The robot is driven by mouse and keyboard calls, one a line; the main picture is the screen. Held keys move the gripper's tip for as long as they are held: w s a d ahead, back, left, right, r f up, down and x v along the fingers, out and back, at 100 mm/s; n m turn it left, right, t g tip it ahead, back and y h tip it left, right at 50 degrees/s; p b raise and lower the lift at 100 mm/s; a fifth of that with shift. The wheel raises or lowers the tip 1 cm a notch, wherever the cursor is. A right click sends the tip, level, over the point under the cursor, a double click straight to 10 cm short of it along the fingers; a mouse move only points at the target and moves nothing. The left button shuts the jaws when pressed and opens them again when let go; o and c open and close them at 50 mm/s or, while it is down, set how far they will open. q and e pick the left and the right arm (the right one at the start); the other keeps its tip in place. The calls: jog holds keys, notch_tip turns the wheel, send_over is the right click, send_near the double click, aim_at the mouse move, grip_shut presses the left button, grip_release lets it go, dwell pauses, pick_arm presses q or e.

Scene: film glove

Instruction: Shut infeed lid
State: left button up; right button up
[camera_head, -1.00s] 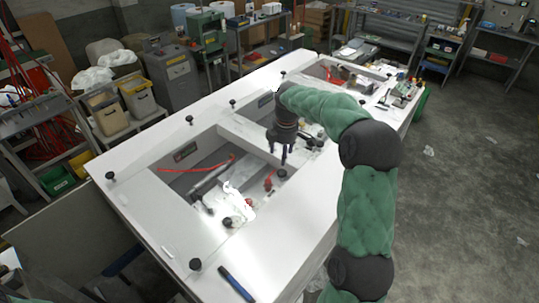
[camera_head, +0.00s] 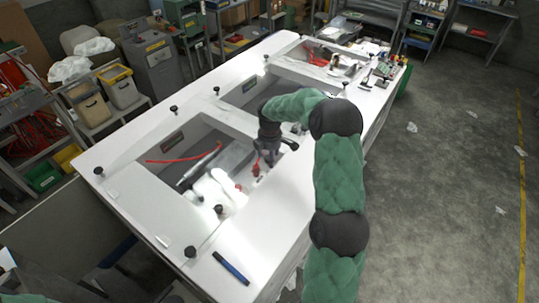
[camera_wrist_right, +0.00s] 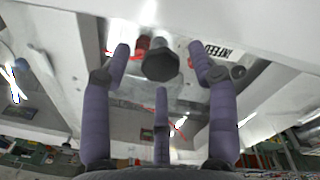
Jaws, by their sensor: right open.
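My right gripper (camera_head: 268,158) has three fingers and points down at the right corner of the nearest opening in the white bench. In the right wrist view my open fingers (camera_wrist_right: 160,75) spread around a dark round knob (camera_wrist_right: 161,62), with no clear grip on it. I cannot tell the lid's edges apart from the white bench top (camera_head: 125,172). My left gripper is not in view.
The near opening holds a red cable (camera_head: 185,158), a grey bar (camera_head: 198,167) and white material (camera_head: 218,190). Several black knobs stand on the bench top, one at the front (camera_head: 190,251). A blue marker (camera_head: 231,268) lies near the front edge. Floor at right is mostly clear.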

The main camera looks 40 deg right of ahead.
jog(key=shift+f, duration=0.25)
grip_shut()
jog(key=shift+y, duration=0.7)
jog(key=f, duration=0.2)
jog(key=f+b, duration=0.1)
jog(key=d+f, duration=0.1)
jog(key=f, duration=0.1)
jog(key=shift+w+f, duration=0.15)
jog(key=shift+f, duration=0.2)
jog(key=shift+a+r, duration=0.1)
jog(key=shift+a, duration=0.1)
grip_release()
jog(key=shift+d, duration=0.25)
